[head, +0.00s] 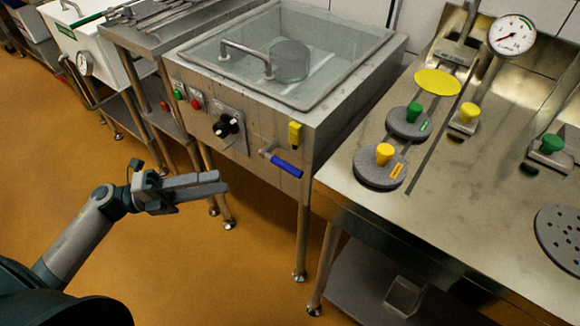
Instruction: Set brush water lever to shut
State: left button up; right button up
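A lever with a blue handle (286,166) sticks out low on the front of the steel tank (240,118), near its right corner. The handle lies roughly level, sloping slightly down to the right. A small yellow piece (295,134) sits on the tank front just above it. I cannot read a label that says which one is the brush water lever. My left gripper (223,183) is in front of the tank, left of the blue handle and apart from it. Its fingers point right, lie close together with no clear gap, and hold nothing. My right gripper is not in view.
The tank front also has a black knob (227,125) and a red button (196,104). A steel table (460,190) on the right holds weights with green and yellow knobs and a gauge (512,36). Open floor (200,270) lies around my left arm.

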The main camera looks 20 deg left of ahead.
aim_at(289, 166)
pick_arm(q)
jog(key=shift+w+d, duration=0.1)
